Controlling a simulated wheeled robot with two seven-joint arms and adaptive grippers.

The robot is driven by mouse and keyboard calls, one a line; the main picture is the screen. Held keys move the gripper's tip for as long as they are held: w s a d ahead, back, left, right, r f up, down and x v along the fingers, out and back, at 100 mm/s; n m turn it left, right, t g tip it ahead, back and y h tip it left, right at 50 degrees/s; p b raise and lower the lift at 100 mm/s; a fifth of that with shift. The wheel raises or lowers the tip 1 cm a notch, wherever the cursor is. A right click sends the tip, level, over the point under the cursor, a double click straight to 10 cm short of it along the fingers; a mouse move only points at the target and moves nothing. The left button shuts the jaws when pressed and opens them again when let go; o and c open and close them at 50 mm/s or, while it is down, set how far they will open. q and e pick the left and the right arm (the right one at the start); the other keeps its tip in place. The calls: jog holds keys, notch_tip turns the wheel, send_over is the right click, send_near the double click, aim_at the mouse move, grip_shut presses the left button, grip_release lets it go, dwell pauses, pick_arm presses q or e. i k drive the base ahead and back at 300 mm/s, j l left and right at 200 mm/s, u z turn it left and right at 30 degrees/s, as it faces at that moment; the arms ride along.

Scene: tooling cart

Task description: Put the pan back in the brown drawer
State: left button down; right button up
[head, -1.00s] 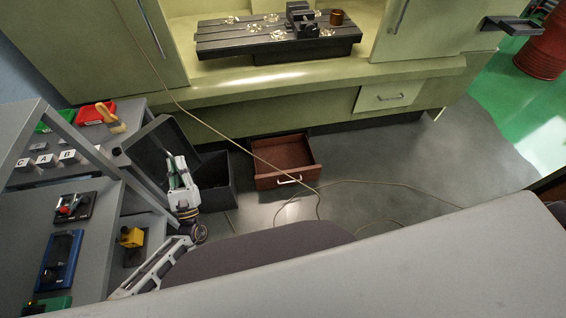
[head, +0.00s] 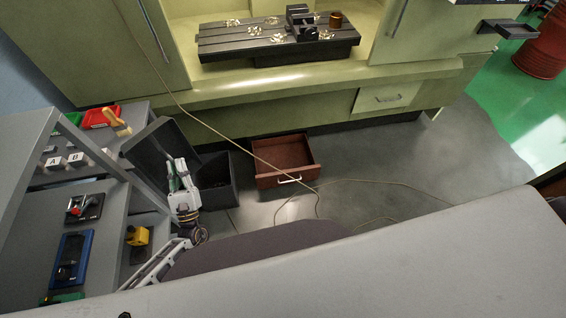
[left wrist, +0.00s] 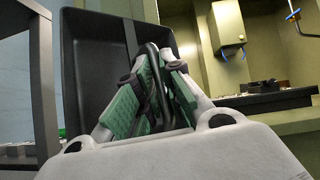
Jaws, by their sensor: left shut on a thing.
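My left gripper (head: 180,172) reaches in from the left of the head view. It is shut on the dark handle (left wrist: 157,75) of the dark grey rectangular pan (head: 160,143). The pan is steeply tilted beside the cart; it also fills the left of the left wrist view (left wrist: 88,50), behind the green-padded fingers (left wrist: 150,90). The brown drawer (head: 268,180) stands pulled out low at the base of the green machine, with a white handle in front. It looks empty. The pan is to its left and apart from it. My right gripper is out of view.
A dark open box (head: 216,198) stands on the floor between cart and drawer. A grey tool cart (head: 98,240) is at the left. A thin cable (head: 235,146) crosses the drawer and floor. The grey floor right of the drawer is otherwise clear.

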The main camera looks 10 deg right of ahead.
aim_at(283, 161)
jog(key=z, duration=0.5)
jog(key=i+z, duration=0.15)
jog(key=z, duration=0.8)
jog(key=j+z, duration=0.15)
jog(key=z, duration=0.3)
jog(key=i+j+z, duration=0.1)
jog(key=z, duration=0.85)
jog(key=j+z, duration=0.25)
jog(key=i+j, duration=0.05)
jog(key=j, duration=0.05)
